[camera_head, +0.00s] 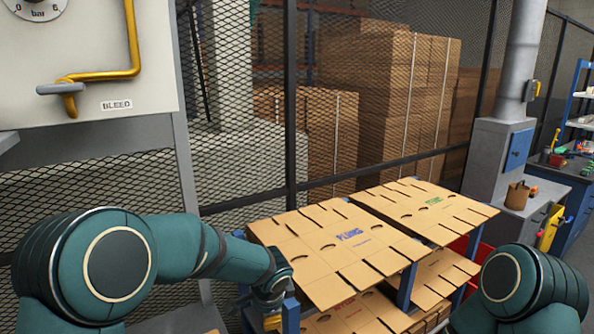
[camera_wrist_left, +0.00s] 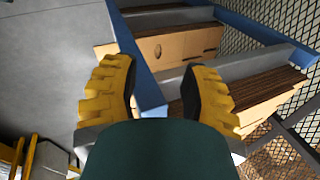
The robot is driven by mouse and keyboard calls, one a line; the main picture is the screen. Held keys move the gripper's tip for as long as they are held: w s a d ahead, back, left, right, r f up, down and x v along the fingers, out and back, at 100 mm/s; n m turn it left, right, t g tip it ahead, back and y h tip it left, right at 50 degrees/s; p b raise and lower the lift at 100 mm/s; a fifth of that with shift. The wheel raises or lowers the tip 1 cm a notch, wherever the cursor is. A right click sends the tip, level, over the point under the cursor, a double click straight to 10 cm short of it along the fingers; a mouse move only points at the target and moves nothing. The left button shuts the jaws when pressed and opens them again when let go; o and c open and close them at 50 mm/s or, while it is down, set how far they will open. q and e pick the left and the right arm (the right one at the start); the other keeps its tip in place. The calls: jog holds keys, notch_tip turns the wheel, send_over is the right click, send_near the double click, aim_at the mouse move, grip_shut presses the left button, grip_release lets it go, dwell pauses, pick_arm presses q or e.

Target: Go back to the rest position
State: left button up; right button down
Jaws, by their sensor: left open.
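My left arm comes in from the left in the head view, and my left gripper (camera_head: 272,320) is low by the front left corner of the rack, partly cut off by shadow and rack parts. In the left wrist view the two yellow fingers of my left gripper (camera_wrist_left: 158,82) stand apart with nothing held between them. A blue rack post (camera_wrist_left: 140,65) shows beyond the fingers; I cannot tell whether they touch it. My right arm's teal link shows at the lower right of the head view, but its gripper is out of view.
The rack carries flat cardboard blanks, one marked with blue print (camera_head: 340,245) and one with green print (camera_head: 430,210), with more on lower shelves. A mesh fence (camera_head: 240,150) and grey post (camera_head: 290,100) stand behind. A panel with a yellow pipe (camera_head: 105,75) is at left.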

pick_arm(q)
jog(key=s+a+f+n+g+h+b, duration=0.2)
jog(key=s+f+n, duration=1.3)
jog(key=s+f, duration=0.9)
jog(key=a+f+h+b, duration=0.1)
jog(key=h+b, duration=0.1)
jog(key=h, duration=0.1)
jog(key=shift+f+n, duration=0.3)
jog(key=shift+f, duration=0.05)
